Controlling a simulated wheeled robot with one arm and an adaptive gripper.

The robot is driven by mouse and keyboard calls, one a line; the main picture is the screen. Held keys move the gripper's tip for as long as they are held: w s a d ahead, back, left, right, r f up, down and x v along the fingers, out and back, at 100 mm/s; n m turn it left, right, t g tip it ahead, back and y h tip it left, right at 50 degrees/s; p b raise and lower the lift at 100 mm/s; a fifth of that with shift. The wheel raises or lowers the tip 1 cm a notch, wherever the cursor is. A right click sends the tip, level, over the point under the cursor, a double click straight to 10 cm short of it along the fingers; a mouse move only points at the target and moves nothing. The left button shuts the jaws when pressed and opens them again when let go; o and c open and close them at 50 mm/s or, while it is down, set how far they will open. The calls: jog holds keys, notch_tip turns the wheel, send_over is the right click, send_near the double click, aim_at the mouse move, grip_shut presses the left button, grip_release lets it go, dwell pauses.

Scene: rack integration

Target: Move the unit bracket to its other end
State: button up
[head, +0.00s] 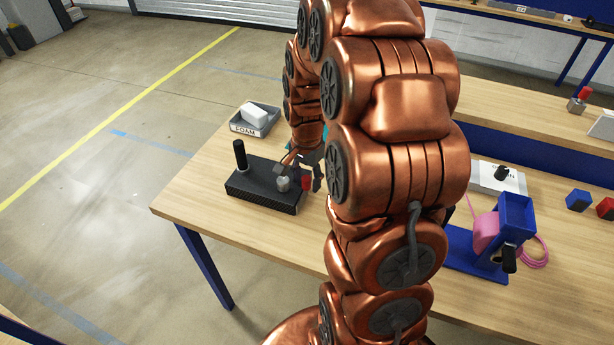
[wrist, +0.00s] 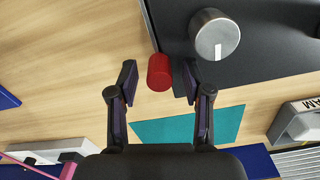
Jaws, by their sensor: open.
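Which part is the unit bracket is not clear. A blue bracket-like stand (head: 517,215) holds a pink block (head: 486,232) and has a black knob (head: 509,259), right of my arm. A black box (head: 262,190) on the table's left part carries an upright black handle (head: 240,155) and a silver knob (head: 283,184), also in the wrist view (wrist: 214,36). My gripper (head: 312,176) is at the box's right end. In the wrist view my gripper (wrist: 157,82) is open, with a red cylinder (wrist: 159,72) between its fingertips, beside the box's edge; contact is unclear.
A grey FOAM tray (head: 262,128) with a white block stands behind the box. A teal patch (wrist: 187,125) lies below the fingers. A white device (head: 497,178), pink cable (head: 537,251), blue block (head: 578,200) and red block (head: 606,208) are rightward. My arm hides the table's middle.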

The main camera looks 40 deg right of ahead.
grip_shut()
dwell(0.4)
